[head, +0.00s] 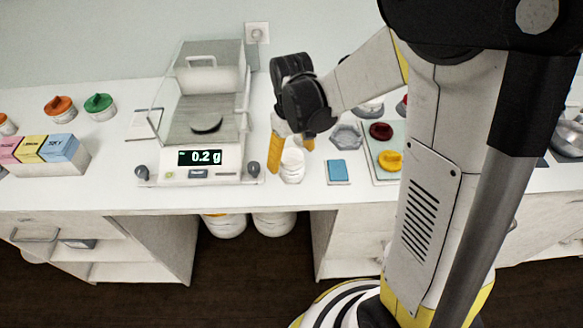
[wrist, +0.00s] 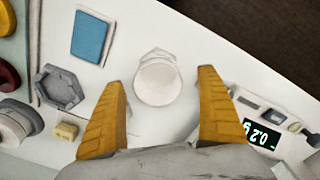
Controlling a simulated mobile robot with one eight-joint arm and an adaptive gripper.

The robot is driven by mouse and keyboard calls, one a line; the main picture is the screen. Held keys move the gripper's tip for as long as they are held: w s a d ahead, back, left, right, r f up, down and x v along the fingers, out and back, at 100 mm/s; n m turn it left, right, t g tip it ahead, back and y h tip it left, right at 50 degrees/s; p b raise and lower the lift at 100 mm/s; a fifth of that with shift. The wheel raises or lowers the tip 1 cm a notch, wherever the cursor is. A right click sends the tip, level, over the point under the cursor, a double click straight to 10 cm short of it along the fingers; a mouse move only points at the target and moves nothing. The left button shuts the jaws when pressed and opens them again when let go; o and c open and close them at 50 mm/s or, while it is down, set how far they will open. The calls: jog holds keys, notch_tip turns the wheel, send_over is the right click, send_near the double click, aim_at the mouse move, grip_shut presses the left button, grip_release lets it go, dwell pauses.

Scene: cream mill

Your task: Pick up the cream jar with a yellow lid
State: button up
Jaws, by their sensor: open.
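A yellow knobbed lid (head: 390,160) lies on a pale tray (head: 384,178) right of my gripper in the head view. It is partly cut off at the left edge of the wrist view (wrist: 5,75). I cannot make out a jar body under it. A small white jar (head: 292,174) with no coloured lid visible stands on the counter. The wrist view shows this white jar (wrist: 157,82) between and just beyond my fingertips, with gaps at both sides. My gripper (head: 291,150) is open and empty, its yellow fingers pointing down around the white jar.
A scale (head: 201,180) reading 0.2 g stands left of my gripper. A blue pad (head: 338,171), a grey hexagonal dish (head: 346,137) and a dark red lid (head: 381,131) are to the right.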

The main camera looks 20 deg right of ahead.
notch_tip(320, 180, down, 5)
jog(key=shift+w+d+b, duration=0.15)
jog(key=shift+b, duration=0.85)
jog(key=c, duration=1.3)
jog(key=shift+r, duration=0.1)
